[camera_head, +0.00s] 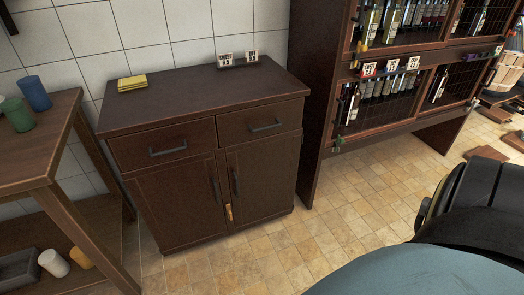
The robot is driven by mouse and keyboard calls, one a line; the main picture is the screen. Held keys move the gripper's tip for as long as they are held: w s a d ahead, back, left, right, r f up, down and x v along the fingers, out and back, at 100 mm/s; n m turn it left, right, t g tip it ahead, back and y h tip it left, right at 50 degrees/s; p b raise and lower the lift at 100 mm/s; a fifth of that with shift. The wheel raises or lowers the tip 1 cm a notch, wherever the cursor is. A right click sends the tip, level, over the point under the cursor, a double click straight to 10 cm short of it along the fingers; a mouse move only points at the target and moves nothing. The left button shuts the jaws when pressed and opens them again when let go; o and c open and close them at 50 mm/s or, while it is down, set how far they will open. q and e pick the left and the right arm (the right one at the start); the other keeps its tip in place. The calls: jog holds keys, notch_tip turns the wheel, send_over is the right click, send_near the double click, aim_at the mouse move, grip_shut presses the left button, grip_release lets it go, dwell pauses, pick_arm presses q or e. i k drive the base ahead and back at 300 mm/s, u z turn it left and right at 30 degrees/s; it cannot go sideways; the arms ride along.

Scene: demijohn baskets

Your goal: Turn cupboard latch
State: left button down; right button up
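The dark brown cupboard (171,207) stands against the tiled wall. It has two drawers above two doors, and both doors look closed. The small yellow latch (229,212) sits low at the seam between the doors, on the left edge of the right door. It looks about upright, slightly tilted. Dark vertical handles flank the seam above it. Neither gripper can be made out. A black and teal shape at the lower right seems to be part of my own body, and no fingers show on it.
A wooden table (28,168) with cups stands close at the left. A tall bottle rack (308,120) stands right of the cupboard. Yellow cloths or pads (132,82) and small signs (238,60) lie on the cupboard top. The tiled floor (262,262) before the doors is clear.

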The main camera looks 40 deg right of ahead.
aim_at(228, 212)
jog(key=z, duration=0.8)
jog(key=i, duration=0.45)
